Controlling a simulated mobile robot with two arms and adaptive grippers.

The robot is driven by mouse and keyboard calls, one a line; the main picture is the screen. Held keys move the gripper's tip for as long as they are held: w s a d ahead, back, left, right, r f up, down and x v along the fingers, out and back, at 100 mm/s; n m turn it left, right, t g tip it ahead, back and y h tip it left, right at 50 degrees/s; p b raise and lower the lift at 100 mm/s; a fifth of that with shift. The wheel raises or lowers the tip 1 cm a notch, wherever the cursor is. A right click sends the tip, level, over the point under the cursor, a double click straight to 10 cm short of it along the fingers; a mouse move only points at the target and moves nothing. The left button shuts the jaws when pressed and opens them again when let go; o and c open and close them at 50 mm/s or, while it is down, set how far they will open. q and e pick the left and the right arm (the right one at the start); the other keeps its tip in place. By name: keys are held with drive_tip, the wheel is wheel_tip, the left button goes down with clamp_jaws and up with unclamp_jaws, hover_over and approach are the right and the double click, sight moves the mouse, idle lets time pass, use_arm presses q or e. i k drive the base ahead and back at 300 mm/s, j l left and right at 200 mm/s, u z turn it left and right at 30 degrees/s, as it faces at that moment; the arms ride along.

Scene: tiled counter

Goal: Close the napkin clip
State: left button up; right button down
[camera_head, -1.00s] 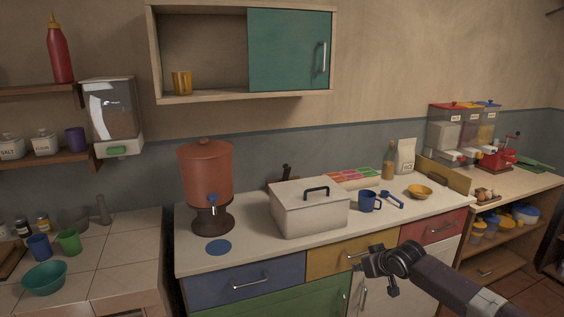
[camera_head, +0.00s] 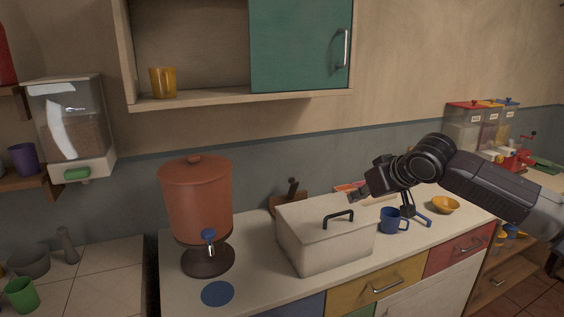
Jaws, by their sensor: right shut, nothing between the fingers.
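A small blue V-shaped thing (camera_head: 421,219) lies on the white counter right of the blue mug (camera_head: 390,222). It may be the napkin clip; its two arms look spread, but my right arm hides part of it. My left gripper is out of view.
The white box (camera_head: 318,249) with a black handle and a terracotta dispenser (camera_head: 195,210) stand on the counter. A yellow bowl (camera_head: 445,205) sits at the right. A wall cabinet (camera_head: 240,97) hangs above. The counter front left has a flat blue disc (camera_head: 217,293).

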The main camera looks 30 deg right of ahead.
sight(294, 186)
drive_tip(key=i+l, duration=0.1)
drive_tip(key=i, duration=0.45)
drive_tip(key=i+l, duration=0.1)
drive_tip(key=i, duration=0.45)
